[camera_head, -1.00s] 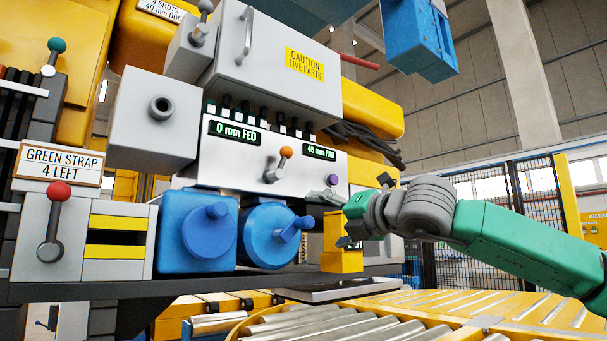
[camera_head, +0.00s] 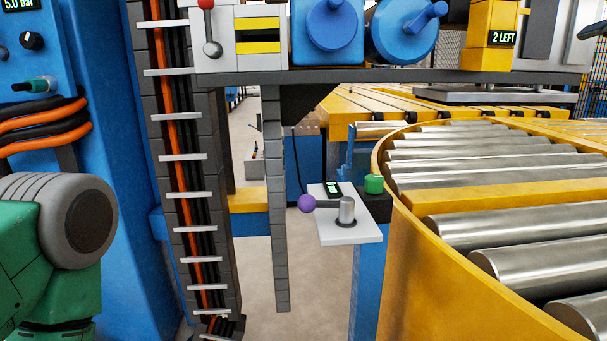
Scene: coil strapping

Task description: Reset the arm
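In the head view, a green and grey link of my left arm shows at the lower left edge. Its gripper is outside the picture. My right arm and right gripper are not in the picture either. No part of either gripper shows, so what they hold cannot be seen.
A yellow-framed roller conveyor (camera_head: 470,210) fills the right side. A vertical cable chain (camera_head: 186,190) hangs left of centre. A blue machine column (camera_head: 125,150) stands at left.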

